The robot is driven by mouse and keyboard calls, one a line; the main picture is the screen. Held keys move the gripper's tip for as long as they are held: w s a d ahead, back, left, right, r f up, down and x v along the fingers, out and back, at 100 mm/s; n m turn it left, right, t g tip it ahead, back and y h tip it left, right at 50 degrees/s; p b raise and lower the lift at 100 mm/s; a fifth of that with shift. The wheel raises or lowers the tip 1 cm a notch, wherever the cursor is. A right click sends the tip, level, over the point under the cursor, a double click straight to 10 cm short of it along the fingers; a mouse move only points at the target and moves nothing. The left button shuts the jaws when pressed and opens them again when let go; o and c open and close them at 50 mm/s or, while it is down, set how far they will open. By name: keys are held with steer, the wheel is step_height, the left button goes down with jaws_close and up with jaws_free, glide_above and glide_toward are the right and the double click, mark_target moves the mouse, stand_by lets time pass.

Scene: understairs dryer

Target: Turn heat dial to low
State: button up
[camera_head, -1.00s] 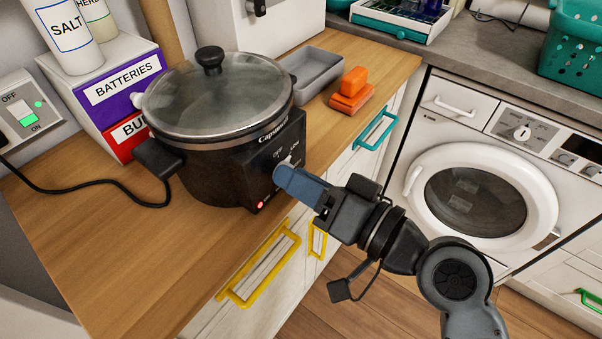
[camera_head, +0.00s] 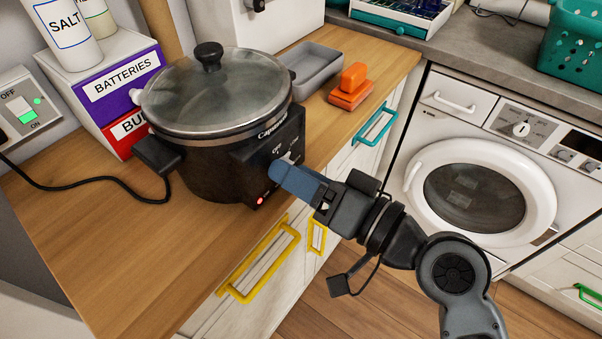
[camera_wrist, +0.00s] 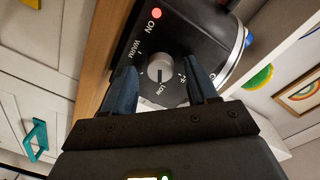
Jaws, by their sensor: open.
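The black slow cooker (camera_head: 205,165) stands on the wooden counter with its glass lid on and a red light lit on its front panel. Its pale grey heat dial (camera_wrist: 160,66) shows clearly in the wrist view, with WARM, LOW and other labels around it. A dark line on the dial points toward LOW. My gripper (camera_head: 279,170) is at the panel, partly hiding the dial in the head view. In the wrist view my gripper (camera_wrist: 160,72) is open, with one blue finger on each side of the dial. The fingers look apart from the dial; contact is not clear.
A grey tray (camera_head: 314,72) and an orange object (camera_head: 351,87) lie right of the cooker. Labelled boxes (camera_head: 118,90) and a wall switch (camera_head: 20,110) are at left. Yellow drawer handles (camera_head: 262,262) stick out below. A white dryer (camera_head: 480,185) is at right.

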steer(key=b+v, duration=0.1)
steer(key=v, duration=0.6)
steer(key=shift+s+d, duration=0.25)
steer(key=shift+d, duration=0.05)
